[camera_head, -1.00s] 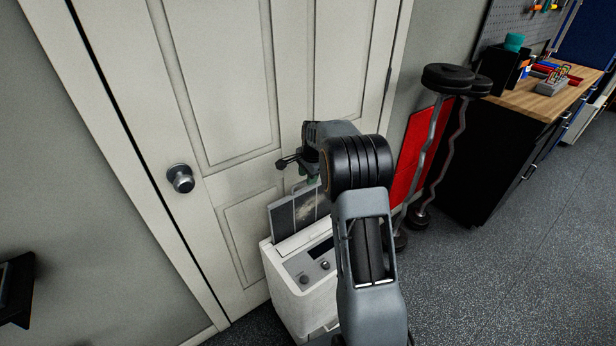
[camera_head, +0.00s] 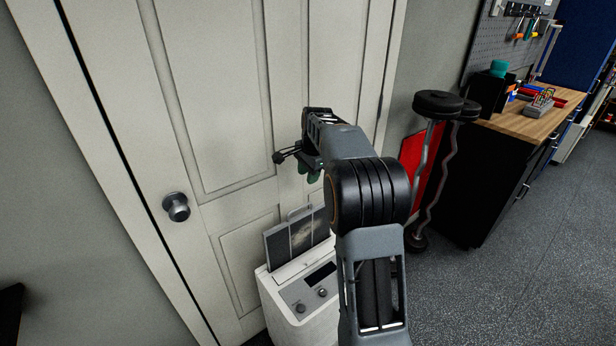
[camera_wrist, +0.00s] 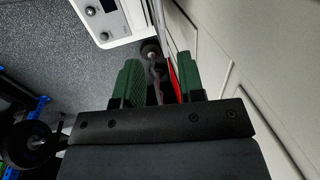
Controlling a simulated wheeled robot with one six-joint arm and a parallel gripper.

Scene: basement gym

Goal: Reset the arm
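My arm reaches forward in the head view and bends to the left near the white door. My gripper (camera_head: 310,172) hangs above and behind a white machine, mostly hidden by my own wrist. In the wrist view its two green fingers (camera_wrist: 158,75) stand apart with nothing between them, so it is open and empty. The white machine (camera_head: 305,318) has knobs and a small dark display, and a grey panel (camera_head: 278,245) stands up from its top. Part of the machine also shows at the top of the wrist view (camera_wrist: 112,28).
The white door (camera_head: 225,90) with a round knob (camera_head: 176,207) is close behind my gripper. Curl bars with black plates (camera_head: 440,104) and a red panel (camera_head: 412,160) stand to the right. A wood-topped workbench (camera_head: 520,124) is farther right. Speckled floor (camera_head: 500,290) is clear there.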

